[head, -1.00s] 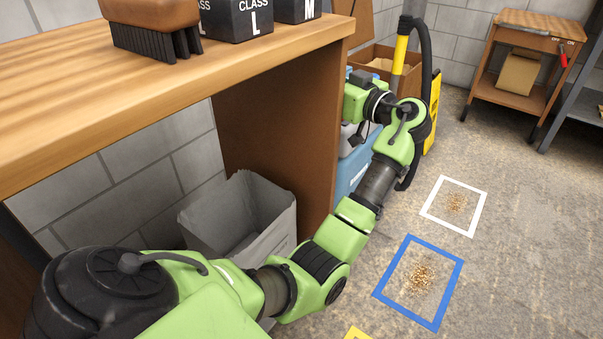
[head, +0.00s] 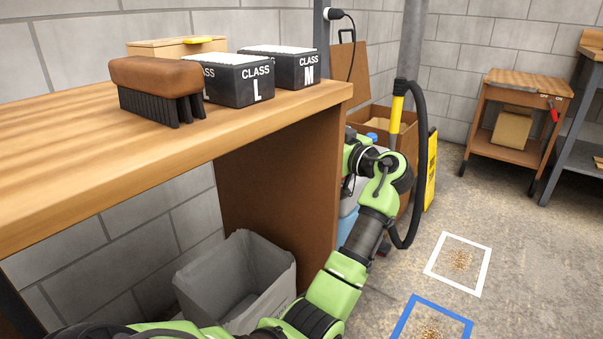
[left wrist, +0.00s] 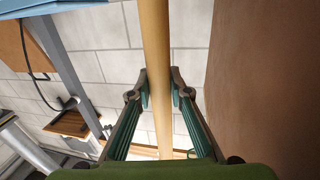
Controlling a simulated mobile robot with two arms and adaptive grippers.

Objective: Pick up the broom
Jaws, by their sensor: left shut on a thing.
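The broom shows as a long, light wooden handle (left wrist: 155,40) running top to bottom through the left wrist view; its bristle end is not in sight. My left gripper (left wrist: 160,88) is shut on this handle, with one finger on each side. In the head view my left arm reaches past the workbench's brown side panel. That panel hides the fingers and the broom there. My right gripper is in neither current view.
The wooden workbench (head: 80,140) carries a hand brush (head: 158,88) and black class boxes (head: 240,82). A grey bin (head: 235,280) stands below. A black hose (head: 423,150) hangs close to my left wrist. Open floor with taped squares lies right.

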